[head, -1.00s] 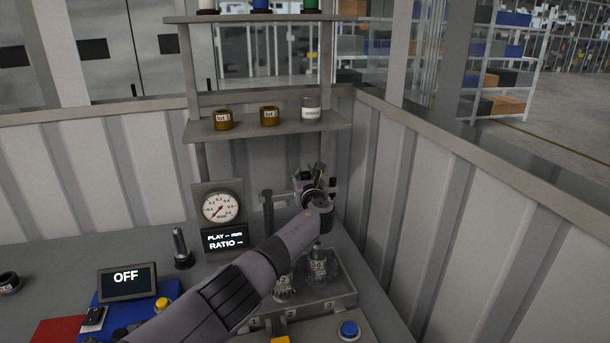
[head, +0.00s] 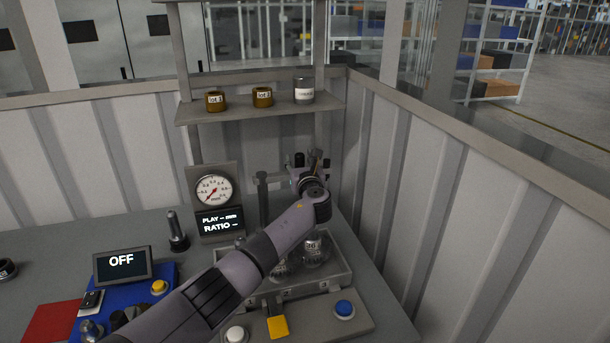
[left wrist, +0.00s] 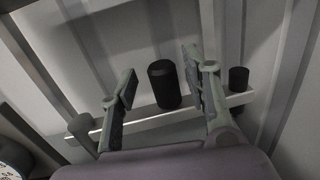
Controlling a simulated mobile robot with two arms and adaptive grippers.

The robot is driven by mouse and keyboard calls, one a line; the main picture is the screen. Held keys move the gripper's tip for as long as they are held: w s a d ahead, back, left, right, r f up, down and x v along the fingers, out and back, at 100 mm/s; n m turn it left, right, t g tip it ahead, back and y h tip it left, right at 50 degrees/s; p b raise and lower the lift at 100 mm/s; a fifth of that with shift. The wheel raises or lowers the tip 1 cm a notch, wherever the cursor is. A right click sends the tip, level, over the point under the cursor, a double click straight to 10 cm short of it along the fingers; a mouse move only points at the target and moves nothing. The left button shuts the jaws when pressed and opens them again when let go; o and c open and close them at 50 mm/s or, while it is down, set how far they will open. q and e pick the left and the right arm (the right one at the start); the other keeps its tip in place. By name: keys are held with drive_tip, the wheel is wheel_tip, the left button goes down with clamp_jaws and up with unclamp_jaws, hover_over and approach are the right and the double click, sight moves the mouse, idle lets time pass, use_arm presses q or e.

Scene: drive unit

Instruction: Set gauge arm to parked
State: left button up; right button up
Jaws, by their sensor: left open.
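The gauge arm (left wrist: 150,120) is a pale horizontal bar in the left wrist view, running from a grey post (left wrist: 82,127) at left toward the right. A black cylindrical knob (left wrist: 164,84) stands on the bar's middle and a smaller dark knob (left wrist: 238,79) is near its right end. In the head view the post (head: 263,204) stands right of the dial, and my arm hides most of the bar. My left gripper (left wrist: 160,68) is open, one finger on each side of the larger knob, with visible gaps. It also shows in the head view (head: 314,162). My right gripper is not in view.
The dial gauge (head: 213,190) stands above a display reading PLAY and RATIO (head: 221,221). A clear case (head: 335,277) with labelled parts lies below my arm. A corrugated wall (head: 450,210) closes the right side. A shelf (head: 240,112) with jars is behind.

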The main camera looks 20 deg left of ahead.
use_arm(q)
drive_tip(key=v, duration=0.8)
drive_tip(key=shift+s+d, duration=0.15)
drive_tip(key=shift+s, duration=0.2)
drive_tip(key=shift+c, duration=0.6)
